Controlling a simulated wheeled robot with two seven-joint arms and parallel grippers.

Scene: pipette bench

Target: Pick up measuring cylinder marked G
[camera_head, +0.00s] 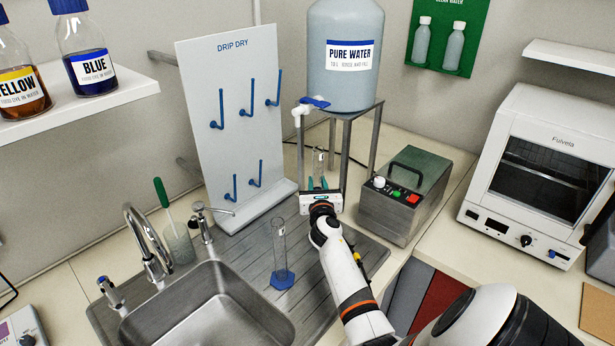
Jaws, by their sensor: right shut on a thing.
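My right gripper (318,184) is beyond the sink, near the foot of the water stand. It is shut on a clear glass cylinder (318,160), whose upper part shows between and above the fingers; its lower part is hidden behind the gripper. Another clear measuring cylinder (280,245) with a blue hexagonal base stands upright on the ribbed drainboard, left of my right arm. Its marking is too small to read, and I see no readable G on either cylinder. My left gripper is not in view.
The sink (215,310) and its taps are at the lower left. A DRIP DRY peg board (225,100) stands behind. The PURE WATER tank (345,80) sits on a metal stand. A grey box (415,205) with buttons and a white oven (540,180) are at the right.

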